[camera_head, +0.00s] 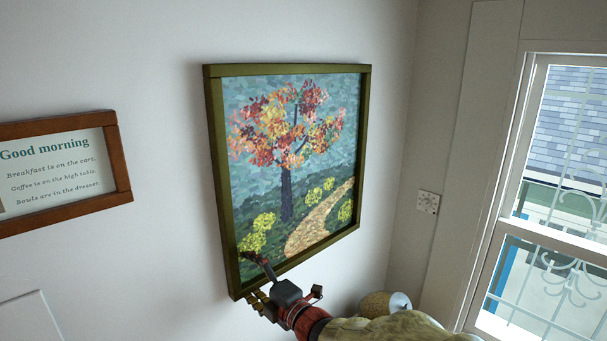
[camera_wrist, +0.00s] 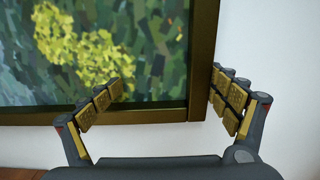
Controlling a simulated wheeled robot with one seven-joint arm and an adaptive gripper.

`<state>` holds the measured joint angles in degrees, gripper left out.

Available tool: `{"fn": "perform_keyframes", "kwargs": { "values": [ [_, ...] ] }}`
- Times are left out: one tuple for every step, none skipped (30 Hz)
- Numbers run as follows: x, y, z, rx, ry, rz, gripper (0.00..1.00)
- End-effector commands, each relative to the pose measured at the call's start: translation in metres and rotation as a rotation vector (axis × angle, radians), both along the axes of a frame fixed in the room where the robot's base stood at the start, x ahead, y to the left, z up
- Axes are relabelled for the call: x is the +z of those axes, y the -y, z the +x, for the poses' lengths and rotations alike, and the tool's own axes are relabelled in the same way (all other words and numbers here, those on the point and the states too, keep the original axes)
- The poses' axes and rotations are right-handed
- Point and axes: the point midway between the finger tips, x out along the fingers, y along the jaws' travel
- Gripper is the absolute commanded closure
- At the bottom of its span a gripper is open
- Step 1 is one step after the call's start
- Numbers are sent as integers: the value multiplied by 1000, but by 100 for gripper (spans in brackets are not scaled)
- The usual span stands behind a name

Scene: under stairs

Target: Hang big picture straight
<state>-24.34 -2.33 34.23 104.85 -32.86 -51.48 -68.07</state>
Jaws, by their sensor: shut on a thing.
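The big picture (camera_head: 290,170) shows a tree with red and orange leaves and a winding path, in an olive-green frame. It is at the wall in the middle of the head view; its lower corner also fills much of the wrist view (camera_wrist: 90,50). My gripper (camera_head: 256,279) is at the lower left corner of the frame. In the wrist view my gripper (camera_wrist: 168,84) has one finger over the painted face and the other outside the frame's edge, shut on the side rail. The back of the picture and any hook are hidden.
A brown-framed "Good morning" sign (camera_head: 65,170) hangs to the left. A window (camera_head: 550,200) is at the right, with a small wall plate (camera_head: 428,202) beside it. A rounded object (camera_head: 385,303) is low, behind my arm.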

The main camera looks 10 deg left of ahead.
Motion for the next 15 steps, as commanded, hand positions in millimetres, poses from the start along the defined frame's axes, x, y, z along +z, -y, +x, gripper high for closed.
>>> {"fn": "perform_keyframes", "kwargs": {
  "values": [
    [16, 5, 1, -5, 23, 16, 24],
    [16, 7, -1, -5, 23, 16, 24],
    [15, 9, -3, -5, 22, 15, 24],
    [15, 11, -4, -5, 22, 15, 24],
    [15, 12, -6, -5, 23, 15, 24],
    [15, 15, -8, -5, 24, 15, 24],
    [15, 16, -9, -5, 24, 14, 24],
    [15, 18, -11, -5, 23, 13, 24],
    [14, 20, -13, -5, 23, 13, 24],
    [15, 22, -14, -5, 23, 13, 24],
    [15, 23, -16, -4, 23, 13, 24],
    [13, 25, -18, -4, 21, 12, 24],
    [12, 27, -19, -4, 19, 11, 24],
    [11, 28, -21, -3, 17, 11, 24],
    [9, 30, -23, -3, 14, 9, 24]
  ]
}}
